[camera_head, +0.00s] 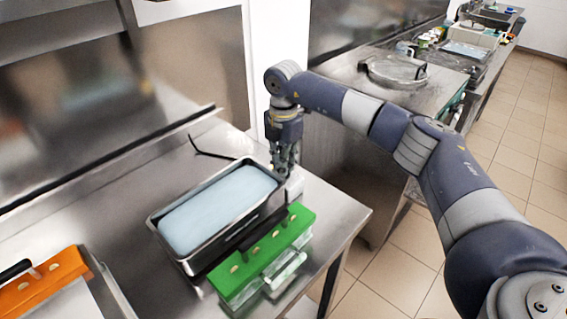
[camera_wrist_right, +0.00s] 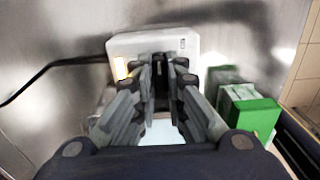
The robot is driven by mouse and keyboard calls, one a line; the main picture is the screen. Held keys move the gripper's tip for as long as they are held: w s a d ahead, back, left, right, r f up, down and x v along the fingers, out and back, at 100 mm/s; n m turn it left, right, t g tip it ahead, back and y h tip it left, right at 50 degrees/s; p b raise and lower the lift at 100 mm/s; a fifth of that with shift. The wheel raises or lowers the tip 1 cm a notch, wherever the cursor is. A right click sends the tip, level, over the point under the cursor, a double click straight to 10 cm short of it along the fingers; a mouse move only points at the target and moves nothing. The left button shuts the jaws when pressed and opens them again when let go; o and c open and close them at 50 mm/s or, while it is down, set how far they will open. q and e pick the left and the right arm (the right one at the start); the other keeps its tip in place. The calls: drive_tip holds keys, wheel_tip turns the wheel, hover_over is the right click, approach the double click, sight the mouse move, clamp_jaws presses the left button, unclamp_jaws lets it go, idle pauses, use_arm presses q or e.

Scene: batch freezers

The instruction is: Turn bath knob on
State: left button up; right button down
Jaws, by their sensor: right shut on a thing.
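The bath is a metal tank (camera_head: 163,238) full of pale blue liquid on the steel bench. A white control box (camera_wrist_right: 122,45) stands at its far right end, and a bit of the box shows in the head view (camera_head: 296,186). My right gripper (camera_head: 283,172) points down at this box. In the right wrist view my right gripper (camera_wrist_right: 160,80) is shut on a dark knob (camera_wrist_right: 160,88) on the box, with the fingers on both sides of it. The knob's exact angle is mostly hidden by the fingers. My left gripper is not in view.
A green rack (camera_head: 262,250) with clear moulds lies along the bath's near side and also shows in the right wrist view (camera_wrist_right: 250,115). An orange holder (camera_head: 42,282) is at the lower left. A black cord (camera_head: 210,155) runs behind the bath. A lidded unit (camera_head: 393,72) stands beyond.

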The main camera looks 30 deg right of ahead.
drive_tip(key=shift+w+r, duration=0.1)
drive_tip(key=shift+r, duration=0.05)
drive_tip(key=c, duration=1.6)
unclamp_jaws()
drive_tip(key=shift+c, duration=0.2)
wheel_tip(320, 180, up, 12)
